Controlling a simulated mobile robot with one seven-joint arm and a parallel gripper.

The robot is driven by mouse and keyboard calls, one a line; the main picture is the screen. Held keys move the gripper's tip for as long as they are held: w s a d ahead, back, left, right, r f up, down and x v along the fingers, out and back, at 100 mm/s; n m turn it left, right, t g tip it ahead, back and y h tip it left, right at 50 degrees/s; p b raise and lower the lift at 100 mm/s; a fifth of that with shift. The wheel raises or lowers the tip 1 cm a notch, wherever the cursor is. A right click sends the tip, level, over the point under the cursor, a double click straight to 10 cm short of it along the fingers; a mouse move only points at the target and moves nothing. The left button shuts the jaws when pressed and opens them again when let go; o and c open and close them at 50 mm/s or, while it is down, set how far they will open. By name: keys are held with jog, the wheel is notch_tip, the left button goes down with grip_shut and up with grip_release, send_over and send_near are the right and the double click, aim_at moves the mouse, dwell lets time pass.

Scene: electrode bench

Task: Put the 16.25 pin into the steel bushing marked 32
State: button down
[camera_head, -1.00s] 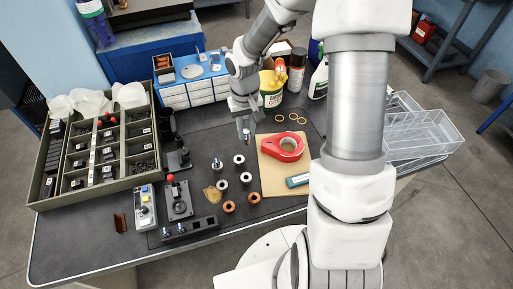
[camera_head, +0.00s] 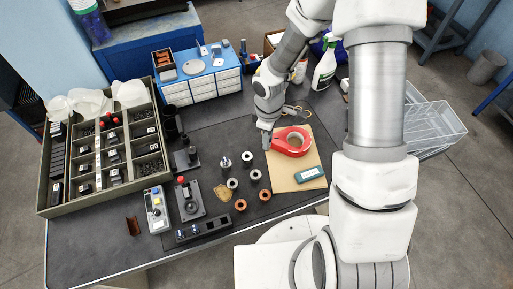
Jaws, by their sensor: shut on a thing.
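My gripper (camera_head: 267,141) is above the bench, beside the left edge of the tan board, to the right of and behind the bushings. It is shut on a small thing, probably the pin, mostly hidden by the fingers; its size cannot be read. Steel-coloured bushings stand upright on the dark mat: one at the back (camera_head: 246,158), one at the right (camera_head: 256,175) and one in front (camera_head: 232,183). A taller silver piece (camera_head: 225,162) stands left of them. Their markings are too small to read, so I cannot tell which is 32. My gripper is apart from all of them.
Two copper-coloured rings (camera_head: 240,205) stand in front. Blue drawers (camera_head: 200,85) stand behind.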

jog(key=shift+s+a+f+n+b, duration=0.6)
jog(key=shift+a+f+n, duration=0.05)
jog(key=shift+f+n, duration=0.75)
jog(key=shift+s+a+f+n+b, duration=0.55)
jog(key=shift+a+f+n+b, duration=0.1)
jog(key=shift+f+n, duration=0.7)
jog(key=shift+s+a+f+n+b, duration=0.55)
jog(key=shift+s+a+f+n, duration=0.1)
jog(key=shift+f+n, duration=0.75)
jog(key=shift+f, duration=0.15)
jog(key=shift+f+b, duration=0.35)
jog(key=shift+b, duration=0.2)
jog(key=shift+f+b, duration=1.25)
jog(key=shift+f, duration=0.1)
jog(key=c, duration=0.6)
grip_release()
